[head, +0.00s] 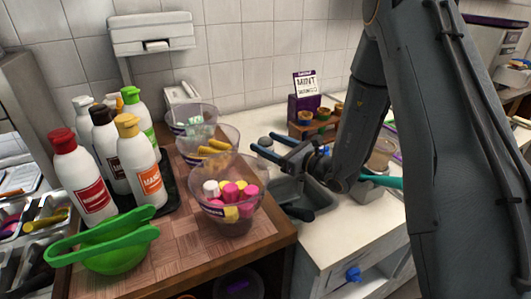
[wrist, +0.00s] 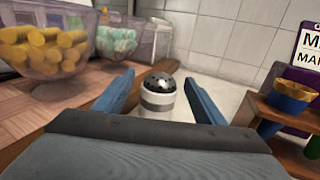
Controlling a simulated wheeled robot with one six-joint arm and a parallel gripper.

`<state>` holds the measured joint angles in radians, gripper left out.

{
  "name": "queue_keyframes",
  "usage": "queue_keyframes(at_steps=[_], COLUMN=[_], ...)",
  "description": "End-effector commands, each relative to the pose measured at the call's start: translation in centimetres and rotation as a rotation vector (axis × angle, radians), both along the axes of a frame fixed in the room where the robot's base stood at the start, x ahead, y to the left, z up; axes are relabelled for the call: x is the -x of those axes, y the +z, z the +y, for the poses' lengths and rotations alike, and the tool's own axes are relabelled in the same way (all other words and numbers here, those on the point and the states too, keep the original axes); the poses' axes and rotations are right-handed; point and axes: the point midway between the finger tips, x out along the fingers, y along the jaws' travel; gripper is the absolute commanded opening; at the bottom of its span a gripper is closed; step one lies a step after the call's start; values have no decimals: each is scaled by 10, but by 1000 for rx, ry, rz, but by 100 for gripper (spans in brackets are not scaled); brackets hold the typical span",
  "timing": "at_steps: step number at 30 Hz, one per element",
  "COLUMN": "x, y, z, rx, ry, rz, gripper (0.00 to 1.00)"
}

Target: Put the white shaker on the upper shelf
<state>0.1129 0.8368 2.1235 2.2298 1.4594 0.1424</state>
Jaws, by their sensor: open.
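The white shaker (wrist: 158,97) has a dark, perforated dome top and a grey band. It stands upright on the counter in the wrist view, ahead of my gripper (wrist: 157,88) and between its two blue fingers. The fingers are spread, with a gap on each side of it. In the head view my gripper (head: 261,142) reaches left over the counter, and the shaker (head: 266,142) shows small and partly hidden behind the fingers. A wooden tiered stand (head: 312,127) holding small cups is behind and to the right; I cannot tell if it has the upper shelf.
A bowl of yellow pieces (head: 207,146) and a bowl of pink and white pieces (head: 229,198) stand left of my gripper on the wooden board (head: 185,250). Several sauce bottles (head: 82,178) stand farther left.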

Motion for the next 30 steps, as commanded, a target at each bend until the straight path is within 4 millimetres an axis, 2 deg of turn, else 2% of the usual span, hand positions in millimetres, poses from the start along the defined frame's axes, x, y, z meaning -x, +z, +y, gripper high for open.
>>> queue_keyframes(at_steps=[10, 20, 30], x=[-29, -36, -36], y=[1, 0, 0], z=[30, 35, 35], rx=[0, 0, 0], ry=[2, -1, -1], rz=[0, 0, 0], gripper=[64, 64, 13])
